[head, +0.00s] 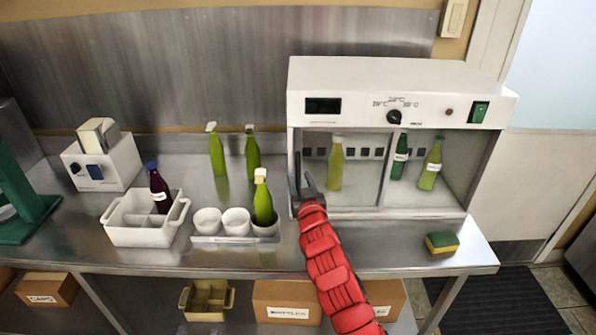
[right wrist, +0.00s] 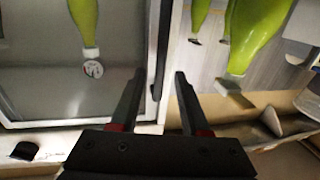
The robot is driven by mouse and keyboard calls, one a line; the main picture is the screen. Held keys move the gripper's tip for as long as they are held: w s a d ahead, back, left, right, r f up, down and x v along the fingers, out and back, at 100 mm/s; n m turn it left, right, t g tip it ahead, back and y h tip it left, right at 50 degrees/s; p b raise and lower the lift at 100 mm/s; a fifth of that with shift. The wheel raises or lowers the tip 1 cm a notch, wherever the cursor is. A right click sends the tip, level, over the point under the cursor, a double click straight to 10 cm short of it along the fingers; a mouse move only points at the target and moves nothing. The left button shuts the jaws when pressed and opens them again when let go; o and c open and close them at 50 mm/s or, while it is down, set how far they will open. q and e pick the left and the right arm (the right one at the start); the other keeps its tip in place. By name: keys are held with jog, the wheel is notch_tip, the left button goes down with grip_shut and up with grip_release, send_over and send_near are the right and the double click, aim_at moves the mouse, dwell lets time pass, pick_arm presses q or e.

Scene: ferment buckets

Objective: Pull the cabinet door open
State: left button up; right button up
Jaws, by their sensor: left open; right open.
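The white cabinet (head: 400,78) stands at the right of the bench, with a clear glass door (head: 362,175) across its front. The door looks shut. A dark upright handle (head: 297,165) is at the door's left edge. My right gripper (head: 306,184), on the red arm, is at this edge with its jaws open. In the right wrist view, which looks upside down, the dark handle (right wrist: 161,50) runs between the two open fingers (right wrist: 158,90). I cannot tell whether either finger touches it. My left gripper is not in view.
Green bottles stand inside the cabinet, one behind the door (head: 335,165). Left of it are a tray of white cups (head: 236,222), a green bottle (head: 263,203) and a white crate (head: 140,236). A sponge (head: 441,242) lies at the front right.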

jog(key=shift+w+a+p, duration=0.15)
jog(key=shift+w, duration=0.55)
jog(key=shift+w+a+p, duration=0.1)
jog(key=shift+w+p, duration=0.05)
jog(key=shift+w, duration=0.5)
jog(key=shift+c, duration=0.2)
grip_shut()
dwell(0.4)
